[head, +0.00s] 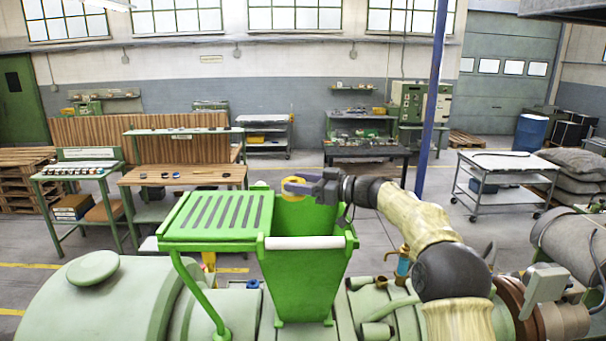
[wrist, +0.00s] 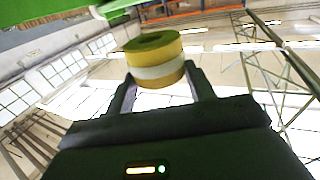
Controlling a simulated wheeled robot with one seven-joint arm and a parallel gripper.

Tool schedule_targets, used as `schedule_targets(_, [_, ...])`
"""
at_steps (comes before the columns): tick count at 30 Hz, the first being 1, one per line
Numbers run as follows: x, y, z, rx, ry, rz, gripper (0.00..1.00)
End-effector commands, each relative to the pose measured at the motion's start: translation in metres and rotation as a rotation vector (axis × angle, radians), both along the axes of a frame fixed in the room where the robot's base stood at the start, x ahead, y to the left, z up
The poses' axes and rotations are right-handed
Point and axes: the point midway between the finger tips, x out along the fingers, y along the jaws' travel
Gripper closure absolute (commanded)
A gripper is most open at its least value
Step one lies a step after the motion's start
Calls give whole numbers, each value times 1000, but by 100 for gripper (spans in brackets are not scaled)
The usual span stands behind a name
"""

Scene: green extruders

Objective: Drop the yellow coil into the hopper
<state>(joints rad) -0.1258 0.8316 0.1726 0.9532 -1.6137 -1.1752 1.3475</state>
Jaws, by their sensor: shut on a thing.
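The yellow coil (head: 292,189) is a small ring-shaped roll held at the tip of my gripper (head: 308,187) in the head view. In the wrist view the coil (wrist: 155,58) shows a pale band around its side and sits between the two fingers of my gripper (wrist: 160,82), which are shut on it. The green hopper (head: 304,278) stands upright in the middle of the head view with its top open. The coil appears over the hopper's mouth, near its back left rim. Its exact height above the rim is hard to tell.
A slotted green tray (head: 218,213) adjoins the hopper on the left. A white roller (head: 305,243) runs along the hopper's front rim. Pale green machine housing (head: 95,300) lies around the hopper's base. A blue post (head: 431,105) stands behind my arm.

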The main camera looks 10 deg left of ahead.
Motion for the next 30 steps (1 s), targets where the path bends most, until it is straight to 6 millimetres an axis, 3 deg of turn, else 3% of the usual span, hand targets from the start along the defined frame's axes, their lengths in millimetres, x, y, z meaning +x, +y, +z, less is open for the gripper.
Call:
schedule_targets(9, [1, -3, -2, 1, -1, -5, 72])
schedule_targets(10, [1, -3, -2, 1, -1, -5, 41])
schedule_targets(13, [1, -3, -2, 0, -1, -5, 21])
schedule_targets(23, [1, -2, -1, 0, -1, -4, 21])
schedule_targets(30, [1, -1, 19, 0, -5, -2, 21])
